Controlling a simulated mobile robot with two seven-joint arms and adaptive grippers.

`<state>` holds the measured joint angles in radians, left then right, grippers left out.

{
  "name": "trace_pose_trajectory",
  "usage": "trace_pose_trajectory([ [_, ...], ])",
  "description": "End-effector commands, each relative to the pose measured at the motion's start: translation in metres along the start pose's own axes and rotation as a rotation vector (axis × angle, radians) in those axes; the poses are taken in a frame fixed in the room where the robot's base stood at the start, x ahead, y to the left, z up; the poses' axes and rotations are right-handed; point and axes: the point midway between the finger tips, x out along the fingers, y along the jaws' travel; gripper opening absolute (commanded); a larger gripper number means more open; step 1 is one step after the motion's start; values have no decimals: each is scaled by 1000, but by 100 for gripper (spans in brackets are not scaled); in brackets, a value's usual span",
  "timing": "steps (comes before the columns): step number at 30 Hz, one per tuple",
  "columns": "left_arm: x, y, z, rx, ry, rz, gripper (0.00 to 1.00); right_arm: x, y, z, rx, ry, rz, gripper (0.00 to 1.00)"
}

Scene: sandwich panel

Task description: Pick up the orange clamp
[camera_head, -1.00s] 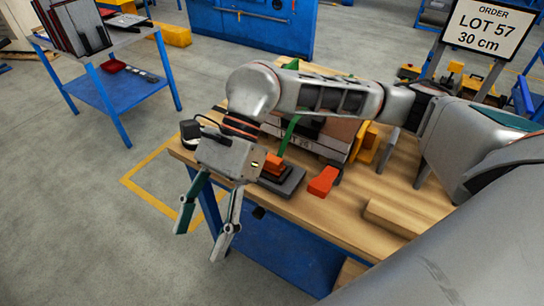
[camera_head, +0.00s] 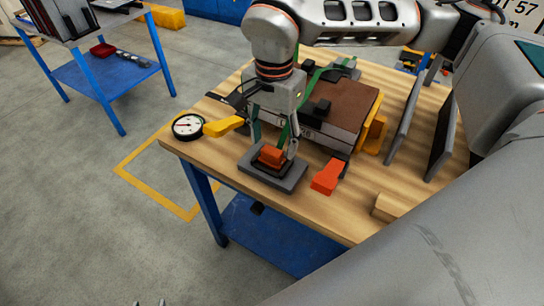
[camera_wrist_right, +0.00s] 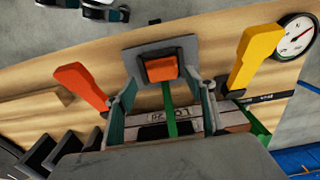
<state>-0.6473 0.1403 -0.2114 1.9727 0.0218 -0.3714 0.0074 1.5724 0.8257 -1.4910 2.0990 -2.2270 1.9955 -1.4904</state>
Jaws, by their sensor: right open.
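The orange clamp (camera_head: 328,177) lies near the table's front edge, its dark end towards the layered panel stack (camera_head: 335,125). Its flat orange handle (camera_wrist_right: 82,87) is at the left in the right wrist view. A separate orange block (camera_head: 271,156) sits on a dark grey plate (camera_head: 291,182) to the left of the clamp. My right gripper (camera_head: 274,146) is open, pointing down over the plate, its fingers around or above the block; contact is unclear. In the right wrist view, the orange block (camera_wrist_right: 161,69) appears between and beyond the fingertips.
A yellow handle (camera_head: 224,126) and a round dial gauge (camera_head: 187,126) are left of my right gripper. A green strap (camera_wrist_right: 169,112) crosses the stack. Upright grey plates (camera_head: 404,117) and a wooden block (camera_head: 386,207) stand to the right.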

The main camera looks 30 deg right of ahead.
Motion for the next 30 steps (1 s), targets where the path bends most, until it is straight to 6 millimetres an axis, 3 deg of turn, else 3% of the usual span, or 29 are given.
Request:
trace_pose_trajectory([
  [6,1,0,3,2,-3,0,39,30,-3,1,1,-3,3,54],
  [15,1,-1,2,3,-3,-1,39,35,-3,1,1,-1,0,54],
  [16,1,-1,2,3,-3,-1,39,35,-3,1,1,-1,0,52],
  [21,2,-1,2,3,-2,-2,39,35,-3,1,1,-2,1,12],
  [30,2,-1,1,2,-1,-2,39,34,-3,1,1,-2,0,12],
])
